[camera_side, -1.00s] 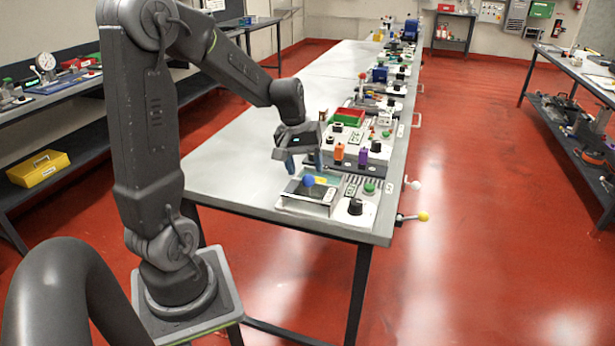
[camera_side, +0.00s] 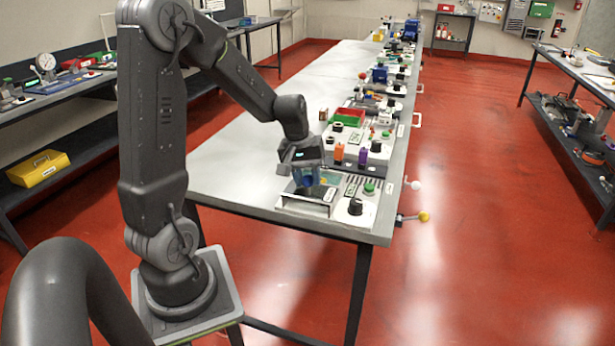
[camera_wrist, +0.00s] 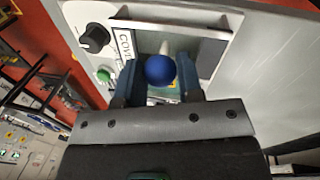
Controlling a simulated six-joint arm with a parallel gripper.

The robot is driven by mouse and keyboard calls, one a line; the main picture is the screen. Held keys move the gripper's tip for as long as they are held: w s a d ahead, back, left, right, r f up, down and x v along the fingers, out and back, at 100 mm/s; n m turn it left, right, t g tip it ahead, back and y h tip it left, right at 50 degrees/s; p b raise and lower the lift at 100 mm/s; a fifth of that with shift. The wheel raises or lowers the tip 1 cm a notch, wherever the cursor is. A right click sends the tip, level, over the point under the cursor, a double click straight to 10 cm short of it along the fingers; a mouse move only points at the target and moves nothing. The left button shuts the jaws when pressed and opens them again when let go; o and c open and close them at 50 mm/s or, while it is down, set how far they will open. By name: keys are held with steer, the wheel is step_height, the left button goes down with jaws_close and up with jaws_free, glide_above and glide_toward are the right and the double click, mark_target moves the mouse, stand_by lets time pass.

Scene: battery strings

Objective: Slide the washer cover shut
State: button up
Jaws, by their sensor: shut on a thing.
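The washer cover shows in the wrist view as a dark flat panel (camera_wrist: 205,55) in a pale frame with a label starting "COV". A round blue knob (camera_wrist: 160,71) stands on it. My gripper (camera_wrist: 160,84) is shut on the blue knob, with one finger on each side of it. In the side view my gripper (camera_side: 308,184) points down at the cover unit at the near end of the bench, and its fingers hide the knob. The pale front wall of the unit (camera_side: 304,205) is visible. Whatever lies under the cover is largely hidden.
A black dial (camera_side: 355,206) and a green button (camera_side: 369,188) sit right of the unit. Orange (camera_side: 339,153) and purple (camera_side: 363,156) pieces stand behind it. The bench surface (camera_side: 235,175) to the left is clear.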

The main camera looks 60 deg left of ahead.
jaws_close()
steer(key=shift+w+a, duration=2.95)
steer(key=shift+a, duration=0.05)
steer(key=shift+o, duration=1.7)
jaws_free()
steer(key=o, duration=0.4)
steer(key=shift+c, duration=0.2)
step_height(320, 180, up, 14)
steer(key=s+a, duration=0.1)
steer(key=s, duration=0.1)
steer(key=shift+s+a+f, duration=0.15)
steer(key=shift+a+f, duration=0.05)
steer(key=shift+d, duration=0.1)
